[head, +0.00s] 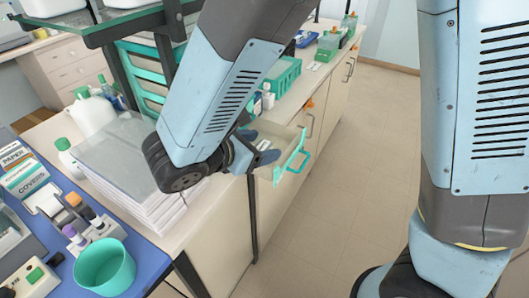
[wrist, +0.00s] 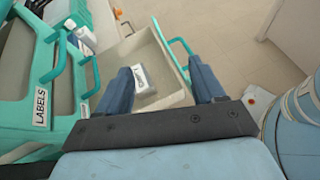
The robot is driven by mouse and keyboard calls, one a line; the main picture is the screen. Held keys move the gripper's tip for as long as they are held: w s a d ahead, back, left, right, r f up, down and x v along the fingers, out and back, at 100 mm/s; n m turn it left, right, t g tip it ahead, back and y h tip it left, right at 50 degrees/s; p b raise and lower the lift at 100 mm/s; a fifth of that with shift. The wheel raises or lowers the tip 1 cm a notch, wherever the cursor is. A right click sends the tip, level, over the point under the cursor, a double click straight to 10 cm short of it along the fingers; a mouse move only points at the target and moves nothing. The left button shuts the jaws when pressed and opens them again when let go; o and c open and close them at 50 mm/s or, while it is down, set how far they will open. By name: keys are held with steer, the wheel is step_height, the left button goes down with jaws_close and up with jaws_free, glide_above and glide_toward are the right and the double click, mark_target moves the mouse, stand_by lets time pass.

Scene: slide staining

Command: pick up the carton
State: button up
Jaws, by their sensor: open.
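A small grey-and-white carton with a printed label (wrist: 146,79) lies in an open drawer (wrist: 168,52) in the wrist view. In the head view part of it (head: 263,145) shows in the drawer, mostly behind my gripper. My gripper (wrist: 162,68) is open and empty above the drawer. Its two blue fingers reach over the drawer, the carton lying between them in the picture, nearer the left finger. I cannot tell how far above the carton the fingertips are.
The drawer has a teal handle (head: 291,154) and juts out over the free floor. A teal organiser labelled LABELS (wrist: 62,85) stands close on the left. Small bottles (head: 267,97) stand on the counter behind. A stack of white sheets (head: 130,160) lies near my arm.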

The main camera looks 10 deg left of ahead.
steer(key=s+a+f+n+t+y, duration=0.2)
steer(key=s+a+f+n, duration=0.15)
steer(key=a, duration=0.25)
glide_toward(261, 147)
steer(key=w, duration=0.1)
steer(key=w+d+f, duration=0.1)
steer(key=shift+w+d+f+n, duration=0.1)
steer(key=shift+w+f+n, duration=0.2)
steer(key=shift+w+n, duration=0.1)
steer(key=shift+x, duration=2.9)
steer(key=shift+d+r, duration=0.1)
steer(key=shift+c, duration=0.4)
steer(key=c, duration=1)
steer(key=shift+o, duration=0.2)
steer(key=shift+r, duration=0.1)
